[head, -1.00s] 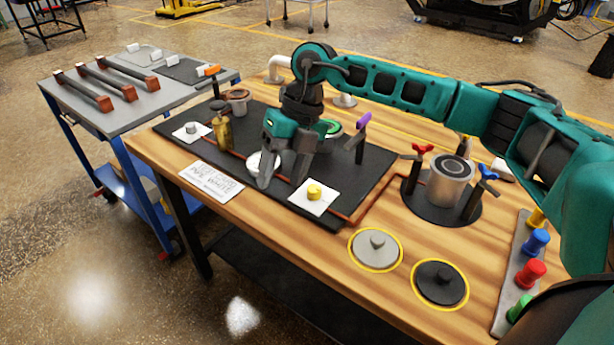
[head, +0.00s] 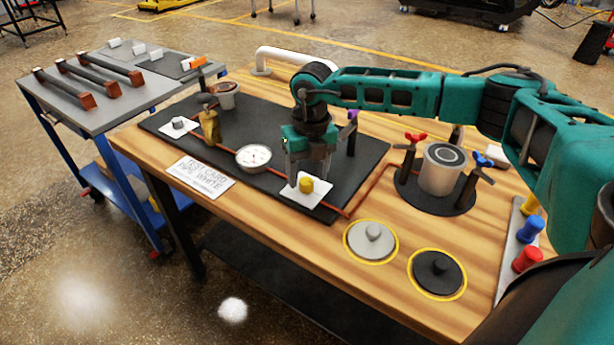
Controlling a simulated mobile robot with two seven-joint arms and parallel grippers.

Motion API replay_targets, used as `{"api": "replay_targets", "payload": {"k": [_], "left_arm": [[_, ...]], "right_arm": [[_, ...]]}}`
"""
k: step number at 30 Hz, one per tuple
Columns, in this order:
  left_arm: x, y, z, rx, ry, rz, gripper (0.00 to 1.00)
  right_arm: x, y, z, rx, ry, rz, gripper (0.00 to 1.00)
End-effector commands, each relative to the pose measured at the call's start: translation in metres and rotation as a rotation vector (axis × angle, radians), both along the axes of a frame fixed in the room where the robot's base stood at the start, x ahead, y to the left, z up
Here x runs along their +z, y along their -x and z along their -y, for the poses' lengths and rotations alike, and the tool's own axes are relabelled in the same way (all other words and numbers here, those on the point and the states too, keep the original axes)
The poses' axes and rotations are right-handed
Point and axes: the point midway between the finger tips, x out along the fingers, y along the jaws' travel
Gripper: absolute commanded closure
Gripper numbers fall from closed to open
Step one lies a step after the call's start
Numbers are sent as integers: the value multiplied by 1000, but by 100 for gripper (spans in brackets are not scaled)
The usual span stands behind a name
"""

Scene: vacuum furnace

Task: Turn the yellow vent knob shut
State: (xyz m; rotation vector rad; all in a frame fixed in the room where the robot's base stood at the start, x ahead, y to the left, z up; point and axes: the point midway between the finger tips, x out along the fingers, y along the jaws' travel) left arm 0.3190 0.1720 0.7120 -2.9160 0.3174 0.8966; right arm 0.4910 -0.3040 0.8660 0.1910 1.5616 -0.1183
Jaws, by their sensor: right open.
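The yellow vent knob (head: 306,185) sits on a white square plate (head: 318,193) at the front right of the black panel (head: 263,185). My right gripper (head: 308,178) points down right at the knob, its fingers open. One finger shows just left of the knob and the other is behind or to its right. I cannot tell whether the fingers touch the knob. My left gripper is not in view.
A round white gauge (head: 253,157) and a brass fitting (head: 209,125) stand left of the gripper. A purple-topped lever (head: 352,130) rises behind it. A metal cylinder (head: 442,168) with red and blue valves stands right. Two yellow-ringed discs lie in front.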

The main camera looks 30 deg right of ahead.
Motion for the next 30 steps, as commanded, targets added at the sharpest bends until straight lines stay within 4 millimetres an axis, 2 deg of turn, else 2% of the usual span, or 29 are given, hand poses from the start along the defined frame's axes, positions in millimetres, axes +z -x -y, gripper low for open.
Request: {"api": "replay_targets", "payload": {"k": [6, 14, 30], "left_arm": [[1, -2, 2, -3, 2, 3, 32], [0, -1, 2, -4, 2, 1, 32], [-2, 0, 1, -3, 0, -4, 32]], "right_arm": [[-13, 0, -1, -1, -1, 1, 42], [-14, 0, -1, 0, -1, 1, 43], [-13, 0, -1, 0, -1, 1, 94]]}}
